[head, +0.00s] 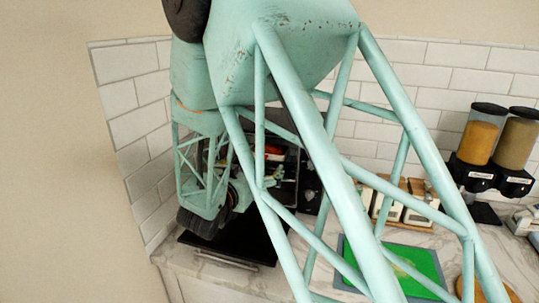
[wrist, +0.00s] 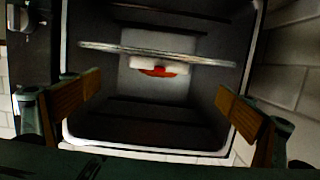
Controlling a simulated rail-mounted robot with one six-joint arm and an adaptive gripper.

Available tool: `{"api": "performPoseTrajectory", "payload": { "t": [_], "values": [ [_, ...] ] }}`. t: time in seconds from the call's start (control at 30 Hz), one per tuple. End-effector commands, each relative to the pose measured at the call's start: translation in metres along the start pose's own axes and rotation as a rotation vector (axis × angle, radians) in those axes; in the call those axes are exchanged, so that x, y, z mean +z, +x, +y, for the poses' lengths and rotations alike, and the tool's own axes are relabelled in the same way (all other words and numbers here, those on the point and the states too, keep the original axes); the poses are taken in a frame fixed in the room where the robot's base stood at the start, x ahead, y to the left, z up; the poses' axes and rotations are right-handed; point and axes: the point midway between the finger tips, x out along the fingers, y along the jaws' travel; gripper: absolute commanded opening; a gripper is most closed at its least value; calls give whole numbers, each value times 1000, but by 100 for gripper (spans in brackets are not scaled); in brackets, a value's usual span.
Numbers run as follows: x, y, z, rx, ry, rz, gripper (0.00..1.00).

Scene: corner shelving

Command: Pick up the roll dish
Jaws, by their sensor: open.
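The roll dish seems to be the small red and whitish item (wrist: 158,70) in the wrist view, deep inside a dark oven; its exact shape is blurred. A red patch (head: 273,150) in the oven in the head view is likely the same item, partly hidden by my arm. My gripper (wrist: 159,84) is open, with its tan finger pads spread wide on both sides of the item in the wrist view. The fingers are at the oven's mouth, apart from the item, with nothing between them. In the head view my arm covers most of the gripper.
The oven's lowered door (head: 228,246) lies in front of it. A metal rack bar (wrist: 175,54) crosses the cavity close to the item. Oven walls are close on both sides. A green board (head: 420,262) and dispensers (head: 481,138) stand to the right on the marble counter.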

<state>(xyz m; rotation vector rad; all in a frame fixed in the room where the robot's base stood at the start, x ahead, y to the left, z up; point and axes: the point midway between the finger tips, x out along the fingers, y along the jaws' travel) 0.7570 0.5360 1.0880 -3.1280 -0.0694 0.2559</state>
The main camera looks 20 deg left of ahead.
Motion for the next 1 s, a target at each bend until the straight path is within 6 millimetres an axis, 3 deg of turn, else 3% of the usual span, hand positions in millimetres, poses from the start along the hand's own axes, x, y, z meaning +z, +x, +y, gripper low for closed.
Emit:
{"api": "performPoseTrajectory", "payload": {
  "t": [0.57, 0.77, 1.0],
  "values": [
    [2, 1, -1, 8, -5, 13, 100],
    [3, 14, 0, 10, -5, 12, 100],
    [3, 44, 0, 10, -4, 13, 100]
  ]
}}
